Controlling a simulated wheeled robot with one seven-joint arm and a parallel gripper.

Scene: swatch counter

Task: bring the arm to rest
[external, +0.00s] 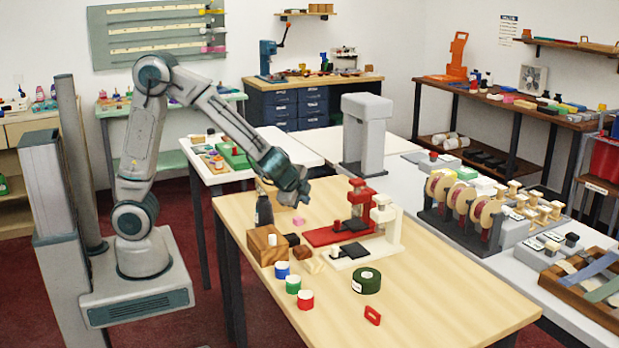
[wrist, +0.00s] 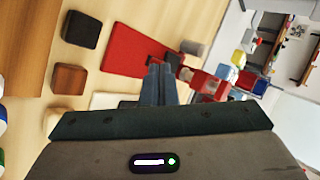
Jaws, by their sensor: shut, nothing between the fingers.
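My gripper (external: 300,197) is at the end of the raised arm, above the back left part of the light wooden table (external: 440,292). In the wrist view its two fingers (wrist: 160,72) are together with nothing between them. It is apart from the things below it. In the external view the red press (external: 322,236) and the cream press (external: 366,250) stand to its right and a little lower in the picture.
A wooden block (external: 262,246), green tape roll (external: 367,281), red link (external: 372,315) and blue (external: 282,271), green (external: 293,286) and red (external: 306,301) pots are on the table. The wrist view shows a black block (wrist: 81,30) and brown block (wrist: 69,79). The table's right front is clear.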

